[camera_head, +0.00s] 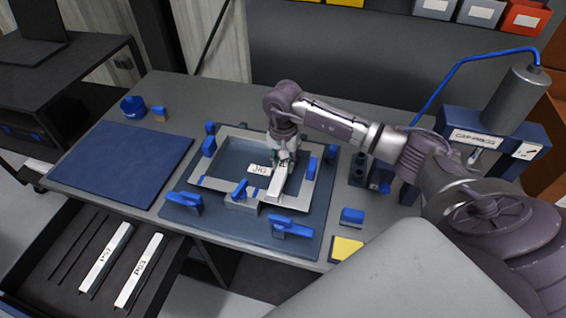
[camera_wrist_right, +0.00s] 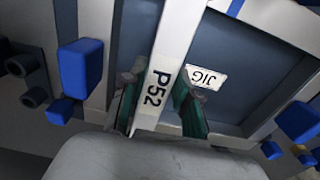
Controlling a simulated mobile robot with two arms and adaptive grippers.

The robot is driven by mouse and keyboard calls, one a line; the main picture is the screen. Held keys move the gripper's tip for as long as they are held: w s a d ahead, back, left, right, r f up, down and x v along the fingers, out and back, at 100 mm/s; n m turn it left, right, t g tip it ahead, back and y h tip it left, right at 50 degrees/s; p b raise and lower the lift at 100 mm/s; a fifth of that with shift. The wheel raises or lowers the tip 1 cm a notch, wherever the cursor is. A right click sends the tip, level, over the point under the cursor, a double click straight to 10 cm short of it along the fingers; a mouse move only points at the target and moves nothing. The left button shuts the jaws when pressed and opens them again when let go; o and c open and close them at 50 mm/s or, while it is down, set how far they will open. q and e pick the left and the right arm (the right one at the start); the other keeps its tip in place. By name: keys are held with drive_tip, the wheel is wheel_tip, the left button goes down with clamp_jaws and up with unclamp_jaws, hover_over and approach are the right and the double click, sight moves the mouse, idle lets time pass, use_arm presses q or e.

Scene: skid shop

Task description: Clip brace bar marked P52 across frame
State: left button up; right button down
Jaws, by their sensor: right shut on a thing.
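The brace bar marked P52 (camera_wrist_right: 178,32) is pale and slim, and its label reads clearly in the right wrist view. My right gripper (camera_wrist_right: 158,100) is shut on it, with a greenish fingertip on each side of the label. In the head view the right gripper (camera_head: 284,160) is over the right part of the light rectangular frame (camera_head: 212,163), and the bar (camera_head: 276,184) runs front to back across the frame's opening. Whether the bar's ends touch the frame I cannot tell. Blue clamps (camera_head: 184,201) stand around the frame. My left gripper is out of view.
The frame lies on a dark jig board with a JIG label (camera_head: 259,169). An open drawer (camera_head: 62,262) at front left holds bars marked P57 (camera_head: 106,257) and P53 (camera_head: 140,270). A blue mat (camera_head: 125,160) lies clear at left. A press (camera_head: 490,135) stands at right.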

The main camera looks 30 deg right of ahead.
drive_tip(key=shift+c, duration=1.8)
unclamp_jaws()
drive_tip(key=shift+r+p, duration=1.75)
drive_tip(key=shift+r, duration=1.8)
drive_tip(key=shift+f, duration=0.1)
